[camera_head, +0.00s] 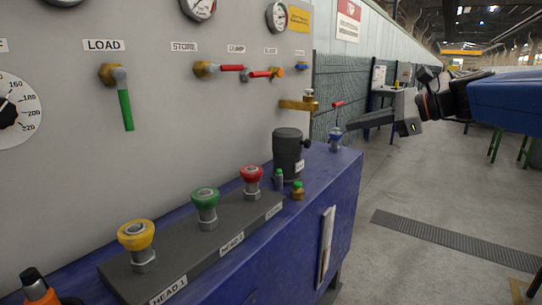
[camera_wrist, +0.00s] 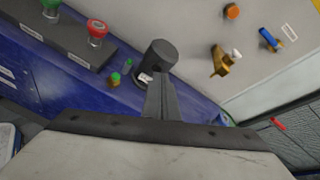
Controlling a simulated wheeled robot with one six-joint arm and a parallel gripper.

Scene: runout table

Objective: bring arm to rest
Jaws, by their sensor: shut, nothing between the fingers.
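My gripper (camera_head: 352,124) reaches in from the right in the head view, on my blue arm. Its dark fingers point left and are together, with nothing between them. They are in front of the right end of the panel, above the blue bench's right end in the picture. In the wrist view my gripper (camera_wrist: 161,84) shows from behind, its closed fingers overlapping a dark cylinder (camera_wrist: 158,55). I cannot tell the distance between them; in the head view the dark cylinder (camera_head: 287,152) stands on the bench, left of the fingertips.
The blue bench (camera_head: 345,185) carries a strip with yellow (camera_head: 136,235), green (camera_head: 205,197) and red (camera_head: 252,175) knobs. The grey panel (camera_head: 60,190) has gauges and valves, including a green-handled LOAD valve (camera_head: 126,110). A brass fitting (camera_head: 298,104) juts out. The floor (camera_head: 400,260) at right is open.

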